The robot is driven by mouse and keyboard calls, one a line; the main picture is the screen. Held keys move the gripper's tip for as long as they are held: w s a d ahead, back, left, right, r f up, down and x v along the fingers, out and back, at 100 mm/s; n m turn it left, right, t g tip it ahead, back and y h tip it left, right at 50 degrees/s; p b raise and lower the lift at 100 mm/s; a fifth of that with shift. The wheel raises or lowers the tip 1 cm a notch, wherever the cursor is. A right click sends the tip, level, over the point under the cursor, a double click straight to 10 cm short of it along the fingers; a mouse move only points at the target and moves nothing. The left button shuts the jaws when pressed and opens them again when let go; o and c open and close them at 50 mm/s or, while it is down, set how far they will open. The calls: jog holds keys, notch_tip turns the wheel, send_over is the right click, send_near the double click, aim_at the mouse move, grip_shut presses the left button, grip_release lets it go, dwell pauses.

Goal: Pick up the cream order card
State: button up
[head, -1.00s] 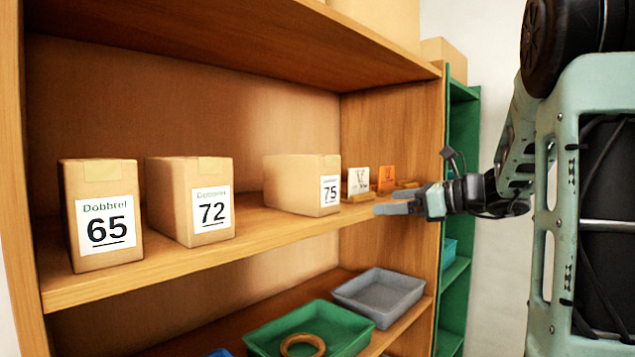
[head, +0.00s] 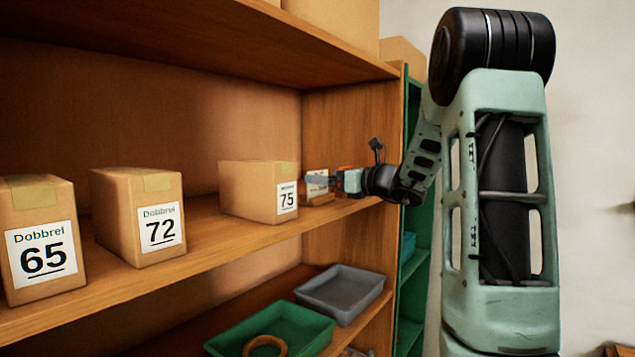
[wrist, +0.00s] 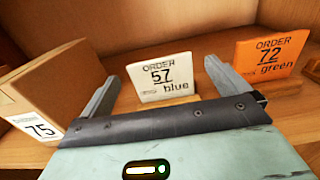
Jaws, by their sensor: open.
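The cream order card (wrist: 163,78) reads "ORDER 57 blue" and stands upright in a small wooden holder on the shelf. My gripper (wrist: 160,83) is open, with one finger on each side of the card in the wrist view; I cannot tell how far the fingertips are from it. In the head view my gripper (head: 325,181) reaches in from the right, beside the box marked 75, and partly covers the cream card (head: 316,187).
An orange card (wrist: 268,55) reading "ORDER 72 green" stands right of the cream one. The box marked 75 (wrist: 50,88) is close on the left. Boxes 72 (head: 140,215) and 65 (head: 40,240) stand farther left. Green (head: 300,325) and grey (head: 342,293) trays lie below.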

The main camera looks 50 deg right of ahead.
aim_at(319, 174)
jog(key=w, duration=0.1)
jog(key=w+p, duration=0.1)
jog(key=w, duration=0.1)
jog(key=w+p, duration=0.1)
jog(key=shift+w+a+r, duration=0.2)
jog(key=shift+w+r, duration=0.1)
jog(key=shift+w, duration=0.1)
jog(key=shift+w+f, duration=0.1)
jog(key=shift+w, duration=0.25)
jog(key=shift+c, duration=0.3)
jog(key=c, duration=0.9)
